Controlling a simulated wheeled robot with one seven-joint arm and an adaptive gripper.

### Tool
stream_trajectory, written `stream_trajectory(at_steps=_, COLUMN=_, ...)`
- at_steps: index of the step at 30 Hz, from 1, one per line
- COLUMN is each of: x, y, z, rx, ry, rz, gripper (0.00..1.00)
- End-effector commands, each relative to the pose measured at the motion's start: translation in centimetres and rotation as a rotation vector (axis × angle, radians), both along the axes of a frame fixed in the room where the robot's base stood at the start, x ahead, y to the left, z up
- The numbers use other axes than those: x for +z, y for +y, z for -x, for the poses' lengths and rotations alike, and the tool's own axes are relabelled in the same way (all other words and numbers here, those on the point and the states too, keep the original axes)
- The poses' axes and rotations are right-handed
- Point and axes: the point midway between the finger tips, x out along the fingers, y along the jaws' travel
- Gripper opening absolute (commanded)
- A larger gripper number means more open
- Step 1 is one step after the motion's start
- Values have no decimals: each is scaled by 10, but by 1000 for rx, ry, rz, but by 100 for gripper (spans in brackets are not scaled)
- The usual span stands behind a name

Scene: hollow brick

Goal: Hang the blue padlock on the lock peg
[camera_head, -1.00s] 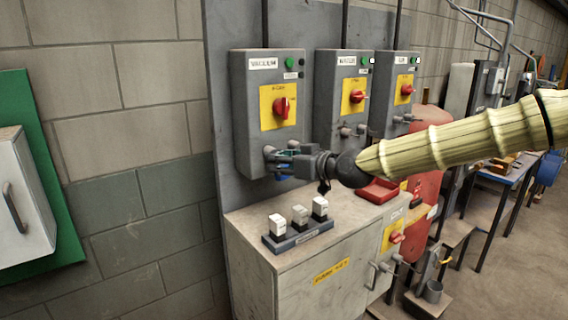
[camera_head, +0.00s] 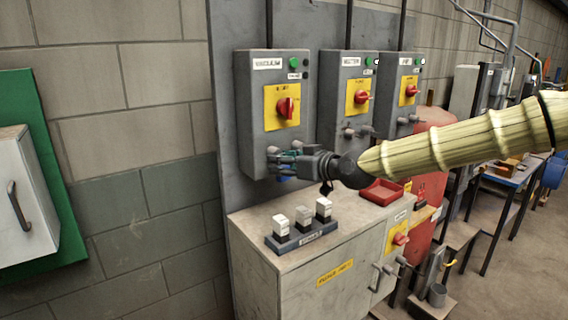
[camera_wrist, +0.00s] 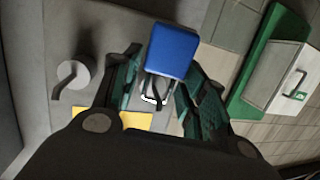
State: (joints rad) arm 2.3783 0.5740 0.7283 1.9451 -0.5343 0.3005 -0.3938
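The blue padlock (camera_wrist: 172,50) shows between and beyond the two teal fingers of my gripper (camera_wrist: 168,78) in the wrist view. Its pale shackle (camera_wrist: 152,98) points back toward the palm. A gap shows between the left finger and the shackle, so the fingers look open around the padlock. In the head view my gripper (camera_head: 285,156) is at the lower front of the left grey switch box (camera_head: 260,125). A bit of blue shows beneath the fingers. Grey pegs (camera_head: 272,150) stick out there. Whether the shackle is around a peg is hidden.
Another round peg (camera_wrist: 72,75) stands left of the fingers in the wrist view. Below, a cabinet top holds a rack (camera_head: 304,238) of white-topped blocks and a red tray (camera_head: 382,192). Two more switch boxes stand to the right. A white cabinet (camera_head: 22,198) hangs at left.

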Motion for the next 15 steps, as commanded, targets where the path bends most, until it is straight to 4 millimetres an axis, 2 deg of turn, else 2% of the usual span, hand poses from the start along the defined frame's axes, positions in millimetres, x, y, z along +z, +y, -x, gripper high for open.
stream_trajectory(at_steps=15, x=2, y=-6, z=5, rx=-1, ry=-1, rz=-1, gripper=59)
